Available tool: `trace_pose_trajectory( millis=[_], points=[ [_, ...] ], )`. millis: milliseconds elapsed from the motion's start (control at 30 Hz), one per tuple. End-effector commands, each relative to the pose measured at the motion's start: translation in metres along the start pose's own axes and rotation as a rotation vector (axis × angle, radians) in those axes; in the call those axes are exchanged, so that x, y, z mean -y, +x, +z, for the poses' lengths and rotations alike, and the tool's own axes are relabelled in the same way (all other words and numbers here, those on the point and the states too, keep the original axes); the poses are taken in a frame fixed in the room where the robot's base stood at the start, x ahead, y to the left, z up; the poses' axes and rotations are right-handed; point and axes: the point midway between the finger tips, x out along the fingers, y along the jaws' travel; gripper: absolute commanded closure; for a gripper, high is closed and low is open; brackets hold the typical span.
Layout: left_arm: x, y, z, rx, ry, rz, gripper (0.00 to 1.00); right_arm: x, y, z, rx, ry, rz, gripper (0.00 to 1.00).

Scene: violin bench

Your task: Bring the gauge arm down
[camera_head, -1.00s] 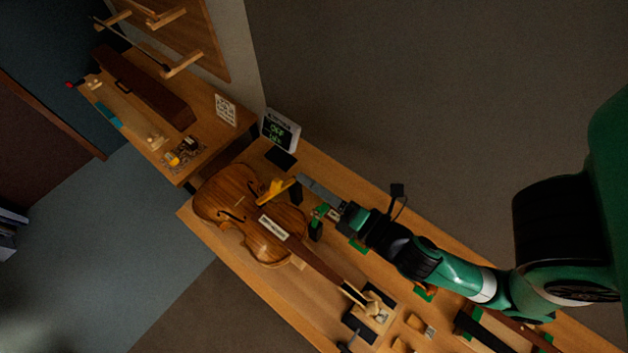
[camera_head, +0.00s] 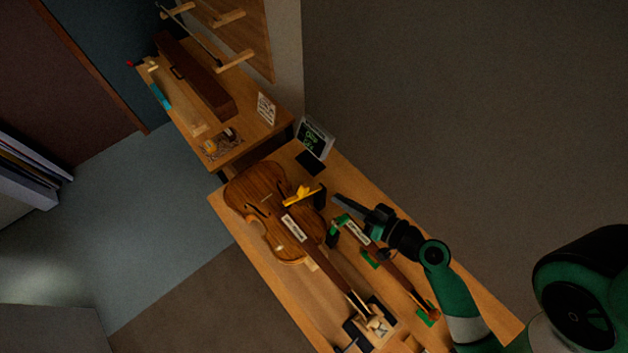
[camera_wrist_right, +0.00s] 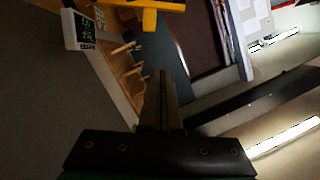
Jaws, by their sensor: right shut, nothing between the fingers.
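The yellow gauge arm (camera_head: 301,194) reaches from a black post (camera_head: 320,197) over the upper right edge of the violin (camera_head: 258,190) in the head view. Its height above the violin's top is hard to tell. My right gripper (camera_head: 338,199) is shut and empty, its tip just right of the post and apparently apart from it. In the right wrist view, a yellow piece (camera_wrist_right: 150,10), likely the gauge arm, crosses the top, beyond the narrow shut fingers (camera_wrist_right: 162,80). My left gripper is not in view.
A small display with green text (camera_head: 315,139) stands behind the gauge. A violin neck with green supports (camera_head: 369,259) lies under my right arm. A side table (camera_head: 240,118) holds a long brown case (camera_head: 195,77). Floor is open to the left.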

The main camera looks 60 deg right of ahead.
Motion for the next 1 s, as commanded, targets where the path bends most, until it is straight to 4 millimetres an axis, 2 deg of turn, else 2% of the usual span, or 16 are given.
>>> trace_pose_trajectory(
  millis=[33,100,367,467,833,900,1000],
  points=[
    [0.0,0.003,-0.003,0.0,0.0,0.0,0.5,-0.008,-0.003,-0.01,-0.02,0.006,0.031,1.0],
    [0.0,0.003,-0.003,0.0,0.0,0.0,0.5,-0.015,-0.005,-0.014,-0.033,0.01,0.053,1.0],
    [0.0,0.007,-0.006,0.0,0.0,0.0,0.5,-0.016,0.003,-0.015,-0.033,0.008,0.054,1.0],
    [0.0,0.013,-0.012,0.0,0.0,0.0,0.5,-0.014,0.017,-0.017,-0.031,0.006,0.051,1.0],
    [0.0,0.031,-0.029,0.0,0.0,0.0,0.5,-0.019,0.096,-0.019,-0.033,0.006,0.054,1.0],
    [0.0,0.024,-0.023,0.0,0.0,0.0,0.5,-0.022,0.101,0.0,-0.029,0.007,0.053,1.0],
    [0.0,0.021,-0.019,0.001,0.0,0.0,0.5,-0.022,0.104,0.013,-0.031,0.007,0.054,1.0]
  ],
)
